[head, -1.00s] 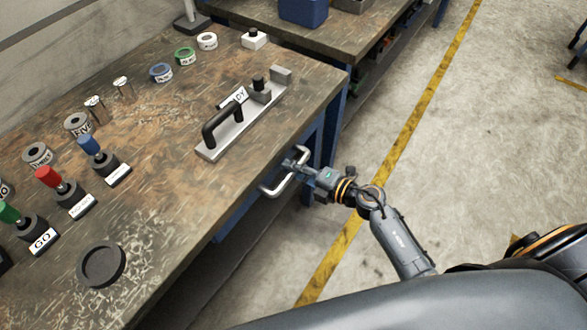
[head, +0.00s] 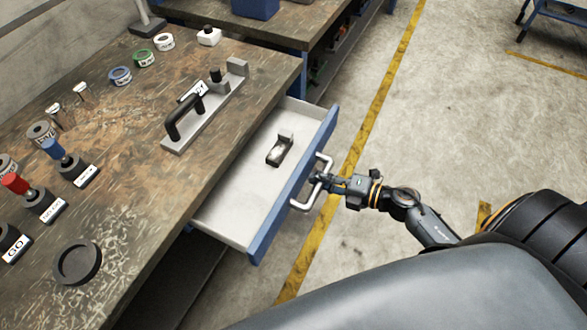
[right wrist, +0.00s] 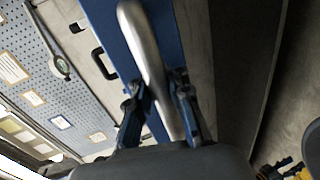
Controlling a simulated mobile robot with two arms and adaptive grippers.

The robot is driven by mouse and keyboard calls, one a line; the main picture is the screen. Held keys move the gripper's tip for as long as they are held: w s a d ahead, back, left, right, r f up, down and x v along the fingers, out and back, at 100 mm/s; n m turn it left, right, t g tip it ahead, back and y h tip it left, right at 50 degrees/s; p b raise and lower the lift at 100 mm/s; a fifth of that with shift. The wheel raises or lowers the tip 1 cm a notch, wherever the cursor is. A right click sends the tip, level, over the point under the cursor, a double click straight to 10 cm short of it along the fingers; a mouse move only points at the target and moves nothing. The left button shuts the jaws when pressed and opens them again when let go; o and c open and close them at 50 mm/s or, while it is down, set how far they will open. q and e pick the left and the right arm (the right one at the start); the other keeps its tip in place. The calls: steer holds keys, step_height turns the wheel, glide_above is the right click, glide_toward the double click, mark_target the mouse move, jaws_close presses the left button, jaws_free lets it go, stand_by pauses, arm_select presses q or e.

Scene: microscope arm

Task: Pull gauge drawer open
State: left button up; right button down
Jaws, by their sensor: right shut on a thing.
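The gauge drawer (head: 228,212) stands pulled out from under the workbench, with a white inside and a blue front. A dark and grey gauge (head: 280,149) lies in it. My right gripper (head: 324,180) is shut on the silver bar handle (head: 302,204) on the drawer's front. In the right wrist view the handle (right wrist: 145,55) runs between the two fingers (right wrist: 160,98), with the blue drawer front (right wrist: 108,35) behind it. My left gripper is not in view.
The wooden bench top (head: 130,190) holds a grey fixture with a black handle (head: 184,117), several rings, plug gauges with labels, and a dark round dish (head: 77,262). The floor right of the drawer, with a yellow line (head: 375,105), is clear.

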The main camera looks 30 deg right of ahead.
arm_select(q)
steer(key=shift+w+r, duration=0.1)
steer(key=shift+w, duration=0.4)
arm_select(e)
steer(key=f+v, duration=0.3)
steer(key=v, duration=1)
steer(key=shift+s+d+r, duration=0.35)
steer(key=shift+s+d, duration=0.05)
steer(key=c, duration=1.3)
jaws_free()
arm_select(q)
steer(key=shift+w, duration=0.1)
arm_select(e)
steer(key=shift+o, duration=0.4)
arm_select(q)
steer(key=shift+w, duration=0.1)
arm_select(e)
steer(key=shift+s+f, duration=0.1)
steer(key=v, duration=1.2)
